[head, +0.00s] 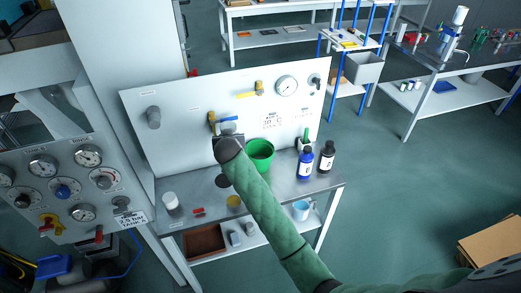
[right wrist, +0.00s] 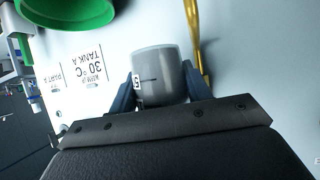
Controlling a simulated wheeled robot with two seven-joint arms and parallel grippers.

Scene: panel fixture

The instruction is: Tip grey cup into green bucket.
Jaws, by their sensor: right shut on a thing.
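The grey cup (right wrist: 160,75) is between the two dark blue fingers of my right gripper (right wrist: 161,92), which is shut on it, in the right wrist view. The green bucket (head: 260,163) stands on the bench just right of the gripper, close to the panel. It also shows at the top left of the right wrist view (right wrist: 65,22), apart from the cup. My left gripper is not in view.
The white panel (head: 180,100) carries a gauge (head: 287,86) and brass valves; a brass pipe (right wrist: 193,40) passes close beside the cup. A blue bottle (head: 305,164) and a dark bottle (head: 327,158) stand right of the bucket. A white jar (head: 170,202) is at the bench's left.

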